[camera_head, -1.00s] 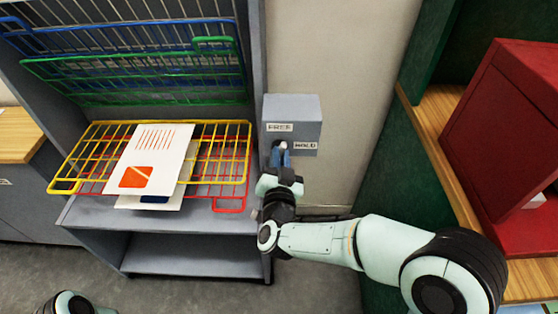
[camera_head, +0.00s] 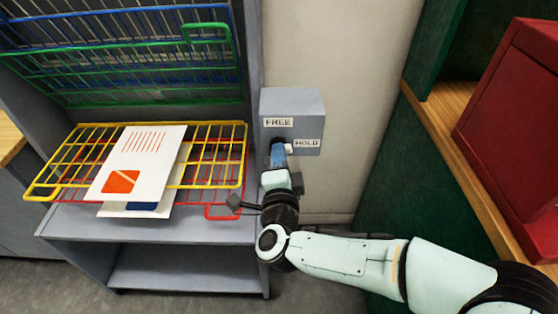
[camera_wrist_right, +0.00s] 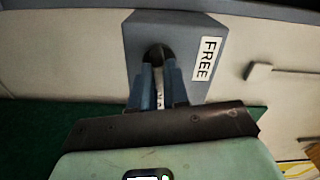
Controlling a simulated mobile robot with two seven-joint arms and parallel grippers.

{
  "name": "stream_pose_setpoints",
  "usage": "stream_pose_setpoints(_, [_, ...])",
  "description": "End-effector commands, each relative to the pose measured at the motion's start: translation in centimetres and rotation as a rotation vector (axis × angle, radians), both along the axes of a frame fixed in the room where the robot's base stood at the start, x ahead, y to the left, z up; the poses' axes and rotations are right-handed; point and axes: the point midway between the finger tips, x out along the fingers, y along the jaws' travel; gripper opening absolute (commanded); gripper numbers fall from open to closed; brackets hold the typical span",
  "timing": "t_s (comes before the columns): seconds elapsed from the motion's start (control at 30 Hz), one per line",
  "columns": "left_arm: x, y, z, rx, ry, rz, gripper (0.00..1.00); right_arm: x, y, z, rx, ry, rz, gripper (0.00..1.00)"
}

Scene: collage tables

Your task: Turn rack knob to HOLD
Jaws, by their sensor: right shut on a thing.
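The rack knob (camera_wrist_right: 158,52) is dark with a white pointer and sits on the face of a grey box (camera_head: 305,105). The box has a FREE label (camera_head: 278,122) at upper left and a HOLD label (camera_head: 306,143) at right. My right gripper (camera_head: 279,155) has its blue fingers shut on the knob. In the right wrist view the fingers (camera_wrist_right: 160,78) stand either side of the white pointer. The white tip (camera_head: 289,149) shows right of the fingers, beside the HOLD label. The knob's body is mostly hidden in the head view. My left gripper is out of view.
The grey rack (camera_head: 150,231) stands left, with blue and green wire shelves raised and yellow (camera_head: 60,160) and red (camera_head: 222,212) ones lowered. Printed sheets (camera_head: 139,160) lie on the lowered shelves. A green cabinet with wooden shelf edges (camera_head: 460,165) and a red box (camera_head: 520,110) stand right.

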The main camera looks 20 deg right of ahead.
Motion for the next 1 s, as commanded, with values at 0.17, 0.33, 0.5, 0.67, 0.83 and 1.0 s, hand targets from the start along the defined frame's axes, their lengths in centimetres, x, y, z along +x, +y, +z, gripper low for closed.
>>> stream_pose_setpoints(0.17, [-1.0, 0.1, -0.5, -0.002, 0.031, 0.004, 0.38, 0.0, 0.0, -0.1, 0.111, -0.031, -0.001, 0.0])
stream_pose_setpoints(0.33, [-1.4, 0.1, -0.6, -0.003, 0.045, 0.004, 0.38, 0.0, 0.0, -0.1, 0.183, -0.052, -0.001, 0.0])
stream_pose_setpoints(0.5, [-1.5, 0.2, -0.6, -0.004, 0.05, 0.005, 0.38, 0.0, 0.0, -0.1, 0.222, -0.063, 0.0, 0.0])
stream_pose_setpoints(0.67, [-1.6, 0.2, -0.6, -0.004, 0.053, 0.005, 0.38, 0.0, 0.0, -0.1, 0.237, -0.067, 0.0, 0.0])
stream_pose_setpoints(0.83, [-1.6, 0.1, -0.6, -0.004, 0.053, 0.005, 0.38, 0.0, 0.0, -0.1, 0.239, -0.068, 0.0, 0.0])
stream_pose_setpoints(1.0, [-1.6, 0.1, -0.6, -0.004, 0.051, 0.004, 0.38, 0.0, 0.0, -0.1, 0.239, -0.068, 0.0, 0.0])
